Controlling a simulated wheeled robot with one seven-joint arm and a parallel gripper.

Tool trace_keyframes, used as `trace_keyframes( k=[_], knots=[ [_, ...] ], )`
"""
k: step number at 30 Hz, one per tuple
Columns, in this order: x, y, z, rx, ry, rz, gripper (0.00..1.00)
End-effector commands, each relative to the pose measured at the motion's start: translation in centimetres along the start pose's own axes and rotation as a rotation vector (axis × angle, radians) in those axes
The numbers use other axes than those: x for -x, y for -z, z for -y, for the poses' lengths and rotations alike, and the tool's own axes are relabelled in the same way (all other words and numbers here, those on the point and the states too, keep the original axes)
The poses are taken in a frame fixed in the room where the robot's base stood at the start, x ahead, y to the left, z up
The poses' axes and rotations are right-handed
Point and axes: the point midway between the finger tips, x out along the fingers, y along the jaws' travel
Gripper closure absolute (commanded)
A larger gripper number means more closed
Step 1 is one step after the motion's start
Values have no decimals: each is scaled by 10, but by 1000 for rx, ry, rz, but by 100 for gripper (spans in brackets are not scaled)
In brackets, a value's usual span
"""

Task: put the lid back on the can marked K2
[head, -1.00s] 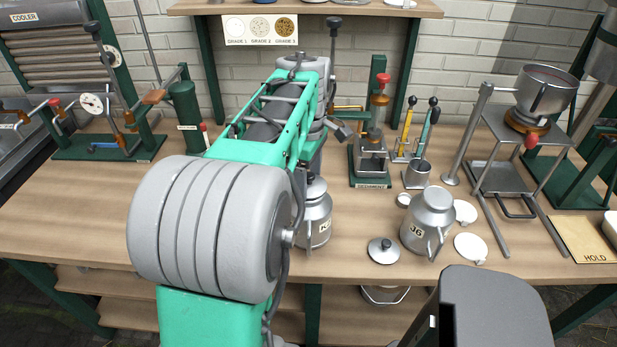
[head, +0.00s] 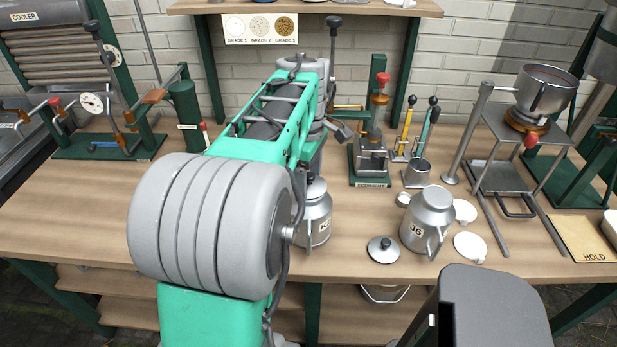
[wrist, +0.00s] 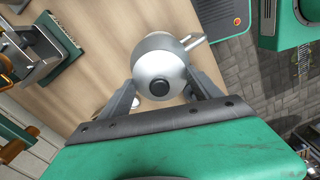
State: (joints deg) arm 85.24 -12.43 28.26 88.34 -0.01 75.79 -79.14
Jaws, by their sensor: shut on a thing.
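A metal can (head: 318,228) with a label starting with K stands on the bench, partly hidden behind my arm; the rest of its label is hard to read. A silver lid (wrist: 158,72) with a black knob sits at the can's mouth, between the two fingers of my gripper (wrist: 162,92). The fingers are on opposite sides of the lid. The can's shoulder and handle (wrist: 193,41) show beyond it in the wrist view. Whether the lid is fully seated cannot be told. In the head view my arm hides the gripper.
A can marked J6 (head: 428,222) stands to the right. A loose lid (head: 383,249) with a dark knob lies between the cans, near the bench's front edge. White discs (head: 470,246) lie right of J6. A sediment tester (head: 371,165) stands behind. The bench front-left is clear.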

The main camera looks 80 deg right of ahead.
Motion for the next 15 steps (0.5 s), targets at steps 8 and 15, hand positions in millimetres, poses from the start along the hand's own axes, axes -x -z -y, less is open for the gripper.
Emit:
trace_keyframes(
  k=[8,15],
  knots=[
    [0,0,0,0,0,0,21],
    [0,0,0,0,1,0,2]
  ],
)
